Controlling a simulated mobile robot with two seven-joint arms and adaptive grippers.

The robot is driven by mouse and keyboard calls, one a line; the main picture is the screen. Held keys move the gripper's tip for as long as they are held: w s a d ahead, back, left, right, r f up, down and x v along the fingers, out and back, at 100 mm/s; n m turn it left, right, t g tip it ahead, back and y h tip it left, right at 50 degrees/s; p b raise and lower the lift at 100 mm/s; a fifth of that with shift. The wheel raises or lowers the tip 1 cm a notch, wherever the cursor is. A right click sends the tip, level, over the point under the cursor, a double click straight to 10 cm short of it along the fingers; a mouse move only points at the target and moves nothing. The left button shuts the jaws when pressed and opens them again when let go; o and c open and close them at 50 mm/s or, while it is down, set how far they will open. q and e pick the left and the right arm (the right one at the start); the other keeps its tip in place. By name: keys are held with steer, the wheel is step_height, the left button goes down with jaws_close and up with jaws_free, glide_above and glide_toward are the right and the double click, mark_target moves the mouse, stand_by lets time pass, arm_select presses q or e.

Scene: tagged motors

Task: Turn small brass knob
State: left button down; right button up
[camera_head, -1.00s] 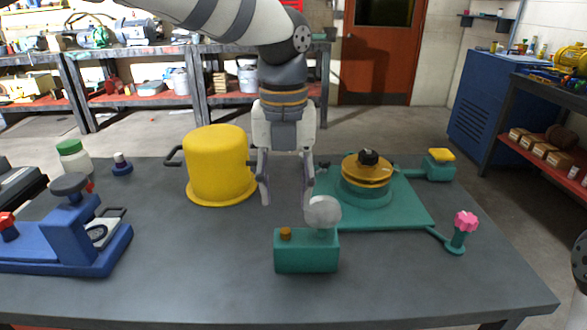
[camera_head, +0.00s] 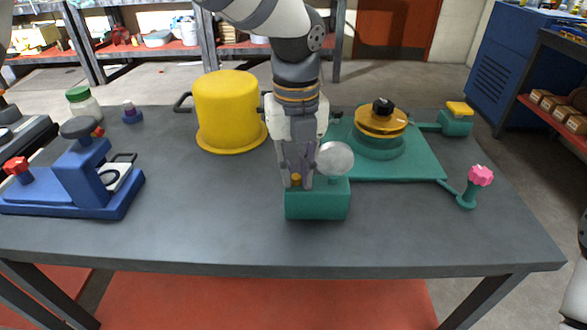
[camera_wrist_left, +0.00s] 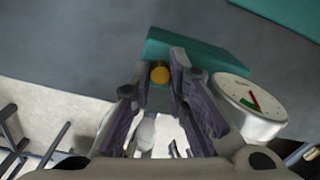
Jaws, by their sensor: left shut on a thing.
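The small brass knob (camera_head: 296,179) sits on top of the green box (camera_head: 318,205) near the front of the table. It also shows in the left wrist view (camera_wrist_left: 160,74), between the fingertips. My left gripper (camera_head: 297,184) points down at the box from above and is shut on the knob. Its fingers hide part of the knob in the head view. A round gauge (camera_head: 335,158) stands on the box, right beside the fingers. Its white dial with a red needle and a green sector faces the left wrist view (camera_wrist_left: 240,95). My right gripper is out of view.
A blue fixture (camera_head: 85,180) is at the left. A green plate (camera_head: 415,160) carries a yellow-topped round part (camera_head: 381,119), with a pink knob (camera_head: 480,175) at its right. The table front is clear.

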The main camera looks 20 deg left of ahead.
arm_select(q)
steer(key=n, duration=0.2)
steer(key=n+p, duration=0.1)
steer(key=n, duration=0.2)
steer(key=shift+s+d+r, duration=0.1)
steer(key=shift+s+d, duration=0.05)
steer(key=n, duration=0.3)
steer(key=shift+f+n, duration=0.4)
steer(key=shift+n, duration=1.4)
steer(key=c, duration=1.4)
jaws_free()
steer(key=shift+s+d, duration=0.1)
steer(key=shift+d, duration=0.05)
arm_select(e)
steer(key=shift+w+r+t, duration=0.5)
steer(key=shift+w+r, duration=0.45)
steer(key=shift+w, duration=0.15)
